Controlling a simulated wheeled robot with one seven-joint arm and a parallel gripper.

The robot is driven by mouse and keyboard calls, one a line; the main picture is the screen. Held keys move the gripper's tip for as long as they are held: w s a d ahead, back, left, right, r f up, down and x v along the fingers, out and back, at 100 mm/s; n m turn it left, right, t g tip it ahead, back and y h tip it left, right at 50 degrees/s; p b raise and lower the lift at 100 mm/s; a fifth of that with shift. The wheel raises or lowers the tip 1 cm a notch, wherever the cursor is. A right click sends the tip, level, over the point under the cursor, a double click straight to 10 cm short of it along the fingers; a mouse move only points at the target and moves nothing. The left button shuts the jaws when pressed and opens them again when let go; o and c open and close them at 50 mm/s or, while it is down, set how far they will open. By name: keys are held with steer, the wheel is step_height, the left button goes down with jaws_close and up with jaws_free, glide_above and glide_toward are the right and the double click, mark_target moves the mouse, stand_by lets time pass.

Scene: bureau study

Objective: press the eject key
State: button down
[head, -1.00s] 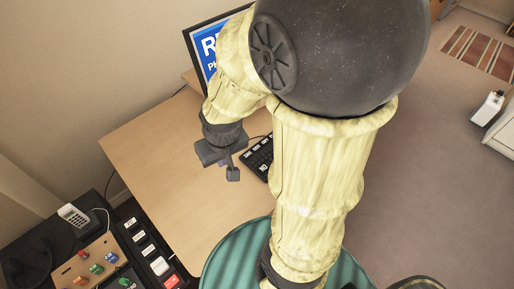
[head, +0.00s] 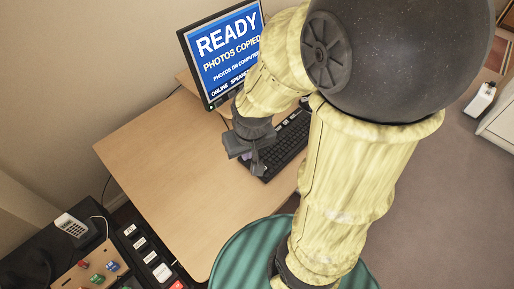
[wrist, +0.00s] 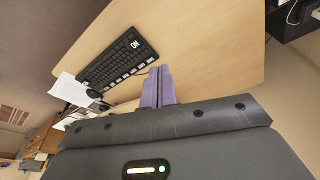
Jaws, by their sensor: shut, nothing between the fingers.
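A black keyboard (head: 287,145) lies on the wooden desk, partly hidden behind my arm in the head view. In the wrist view the keyboard (wrist: 118,60) shows more fully, with one large white-lettered key near its far end and a row of pale-marked keys along one edge. I cannot read which key is eject. My gripper (head: 257,165) is shut and empty, above the desk beside the keyboard's left end in the head view. Its purple fingertips (wrist: 160,70) show near the keyboard's lower right corner in the wrist view; contact is not visible.
A monitor (head: 222,50) behind the keyboard reads "READY, PHOTOS COPIED". A control panel with coloured knobs (head: 97,270) and a white phone-like device (head: 71,225) stand at lower left. White papers (wrist: 70,88) lie past the keyboard. The desk's left part (head: 155,165) is bare.

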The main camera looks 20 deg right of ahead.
steer(key=w+d+f+m+p, duration=0.3)
steer(key=w+d, duration=0.1)
steer(key=w, duration=0.2)
steer(key=w+d+f+m+p, duration=0.2)
steer(key=w+d+f+m, duration=0.15)
steer(key=w, duration=0.25)
steer(key=w+d+f+m+t+y+p, duration=0.2)
steer(key=w+f+m+p, duration=0.1)
steer(key=m, duration=0.4)
steer(key=w+d+f+m+t+y+p, duration=0.2)
steer(key=w+f+m, duration=0.3)
steer(key=f, duration=0.3)
steer(key=shift+w+d+f+m+t+y+p, duration=0.15)
steer(key=shift+d+f+m+t+y+p, duration=0.1)
steer(key=shift+m+t+y+p, duration=0.5)
steer(key=shift+f+g, duration=0.1)
steer(key=shift+g, duration=0.15)
step_height(320, 180, down, 7)
steer(key=b, duration=0.6)
steer(key=shift+b, duration=0.35)
steer(key=shift+f+b, duration=0.45)
steer(key=shift+f, duration=0.4)
